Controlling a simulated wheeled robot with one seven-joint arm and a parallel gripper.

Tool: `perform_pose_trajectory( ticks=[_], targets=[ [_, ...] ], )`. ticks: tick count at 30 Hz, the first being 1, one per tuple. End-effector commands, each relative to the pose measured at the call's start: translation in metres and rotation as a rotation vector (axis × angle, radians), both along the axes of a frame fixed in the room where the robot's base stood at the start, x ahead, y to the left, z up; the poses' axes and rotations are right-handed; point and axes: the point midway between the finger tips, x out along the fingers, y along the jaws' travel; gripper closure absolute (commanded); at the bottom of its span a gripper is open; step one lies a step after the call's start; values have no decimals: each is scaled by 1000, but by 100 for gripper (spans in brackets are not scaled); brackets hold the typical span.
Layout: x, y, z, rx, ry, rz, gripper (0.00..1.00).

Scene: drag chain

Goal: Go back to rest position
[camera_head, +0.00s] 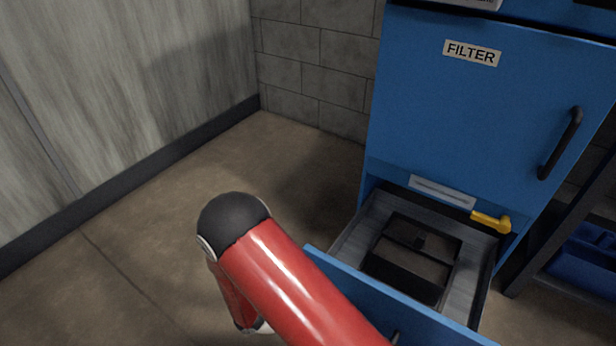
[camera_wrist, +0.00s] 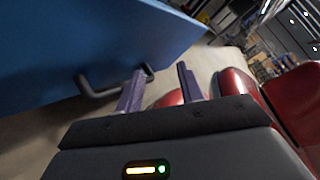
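My gripper (camera_wrist: 160,72) shows in the wrist view with its two fingers apart and nothing between them. A dark bar handle (camera_wrist: 98,90) on a blue panel (camera_wrist: 70,45) is close by on the left; the left finger overlaps it in the picture, and I cannot tell whether they touch. In the head view my red arm reaches down to the front of the open blue drawer (camera_head: 400,305), and my gripper is not visible there.
The blue cabinet (camera_head: 470,110) has a FILTER label, a closed door with a black handle (camera_head: 560,143) and a yellow lever (camera_head: 491,222). A black frame (camera_head: 408,273) lies in the drawer. A dark rack (camera_head: 555,235) stands right. Floor at left is clear.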

Motion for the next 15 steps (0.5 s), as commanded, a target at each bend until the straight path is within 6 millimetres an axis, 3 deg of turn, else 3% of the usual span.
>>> perform_pose_trajectory(
  ticks=[1, 3, 15],
  targets=[
    [5, -2, 24, 74, -80, -81, 62],
    [7, -6, 48, 161, -186, -189, 62],
    [4, -36, 181, 589, -820, -836, 62]
  ],
)
